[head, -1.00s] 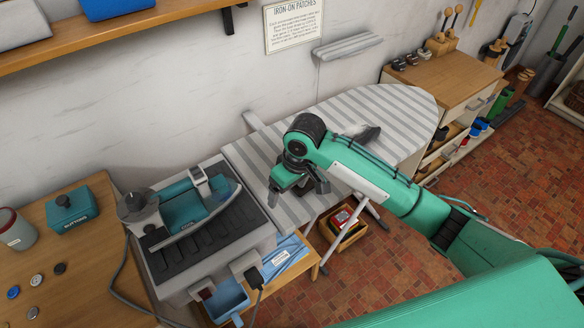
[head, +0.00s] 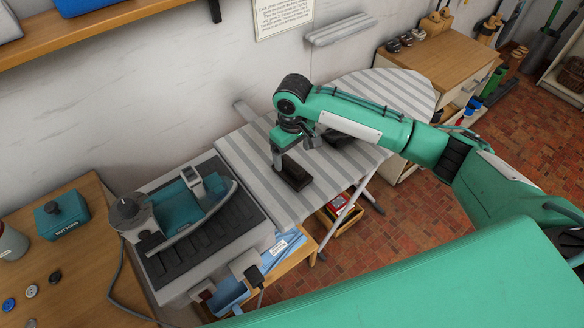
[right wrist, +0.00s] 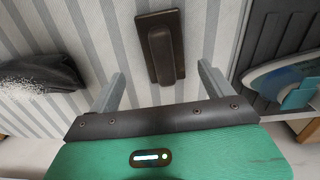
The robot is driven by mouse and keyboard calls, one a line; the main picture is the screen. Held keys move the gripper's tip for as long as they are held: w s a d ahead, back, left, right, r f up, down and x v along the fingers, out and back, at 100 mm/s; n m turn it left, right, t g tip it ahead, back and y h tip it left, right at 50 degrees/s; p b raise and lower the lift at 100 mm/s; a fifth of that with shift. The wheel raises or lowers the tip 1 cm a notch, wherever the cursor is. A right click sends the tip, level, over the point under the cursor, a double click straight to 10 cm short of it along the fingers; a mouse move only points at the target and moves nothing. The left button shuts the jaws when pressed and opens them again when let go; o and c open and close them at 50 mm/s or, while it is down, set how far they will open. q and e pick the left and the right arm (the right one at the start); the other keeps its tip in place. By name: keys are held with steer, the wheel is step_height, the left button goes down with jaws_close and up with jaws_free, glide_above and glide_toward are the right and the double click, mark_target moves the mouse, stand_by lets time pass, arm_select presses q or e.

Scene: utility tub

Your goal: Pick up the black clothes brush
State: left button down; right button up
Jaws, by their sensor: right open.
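The black clothes brush (head: 295,175) lies flat on the striped ironing board (head: 255,165), near the board's left end. In the right wrist view the dark brush (right wrist: 162,48) lies just beyond the fingertips, centred between the lines of the two fingers. My right gripper (head: 293,148) is open and empty above the board, partly over the brush in the head view. Its two fingers also show in the right wrist view (right wrist: 161,84), apart from each other and with nothing between them. My left gripper is not in view.
A dark cloth with whitish fluff (right wrist: 40,75) lies on the board beside the brush, partly hidden by my arm in the head view. An iron (head: 200,205) sits on a grey stand (head: 160,265) left of the board. The wall is behind.

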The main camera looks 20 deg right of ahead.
mark_target(292, 163)
steer(key=shift+f, duration=0.35)
steer(key=f, duration=0.1)
steer(key=f+p, duration=0.1)
steer(key=f, duration=0.1)
steer(key=f+p, duration=0.1)
steer(key=shift+s+a+f, duration=0.15)
steer(key=shift+s+f, duration=0.15)
steer(key=shift+f, duration=0.4)
steer(key=c, duration=1.2)
